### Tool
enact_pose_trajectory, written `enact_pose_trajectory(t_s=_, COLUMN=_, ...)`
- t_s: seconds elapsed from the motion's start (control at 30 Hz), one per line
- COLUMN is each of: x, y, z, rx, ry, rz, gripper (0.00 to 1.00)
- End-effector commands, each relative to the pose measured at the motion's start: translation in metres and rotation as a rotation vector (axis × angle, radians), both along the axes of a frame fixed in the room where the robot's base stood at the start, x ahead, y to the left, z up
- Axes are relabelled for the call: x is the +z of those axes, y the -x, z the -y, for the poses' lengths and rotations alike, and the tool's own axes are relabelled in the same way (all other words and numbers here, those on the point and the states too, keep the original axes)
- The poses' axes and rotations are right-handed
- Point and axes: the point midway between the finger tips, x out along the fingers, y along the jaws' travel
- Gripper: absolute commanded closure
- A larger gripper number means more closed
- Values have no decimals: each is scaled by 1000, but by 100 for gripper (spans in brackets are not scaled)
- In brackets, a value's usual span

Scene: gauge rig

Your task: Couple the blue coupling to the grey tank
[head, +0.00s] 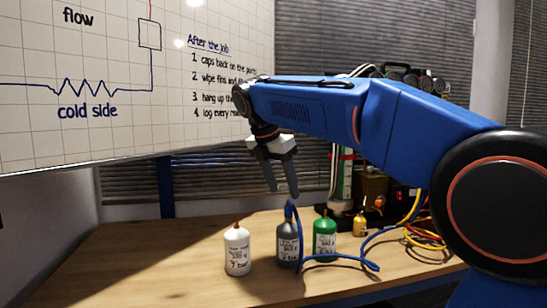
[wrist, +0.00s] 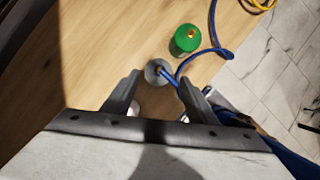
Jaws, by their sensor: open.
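The grey tank (head: 288,250) stands upright on the bench between a white and a green tank. It also shows from above in the wrist view (wrist: 152,72). The blue coupling (head: 290,205) is at the end of a blue hose, at the top of the grey tank; in the wrist view the blue end (wrist: 168,78) lies over the tank's top. I cannot tell how firmly it is seated. My gripper (head: 284,190) is open and empty, pointing down just above the coupling. In the wrist view its fingers (wrist: 159,80) stand either side of it, apart from it.
A white tank (head: 237,252) stands left, a green tank (head: 324,238) right, and a small yellow one (head: 360,225) farther right. The blue hose (head: 345,258) loops across the bench (head: 160,255). Yellow and red hoses (head: 420,235) coil at right. The bench's left side is clear.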

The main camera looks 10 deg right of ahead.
Motion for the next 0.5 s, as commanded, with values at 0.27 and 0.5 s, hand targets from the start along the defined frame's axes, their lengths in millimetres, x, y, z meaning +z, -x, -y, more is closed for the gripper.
enact_pose_trajectory(t_s=0.27, x=51, y=11, z=-19, rx=2, ry=-1, rz=1, gripper=48)
enact_pose_trajectory(t_s=0.5, x=82, y=18, z=-29, rx=1, ry=0, rz=0, gripper=48)
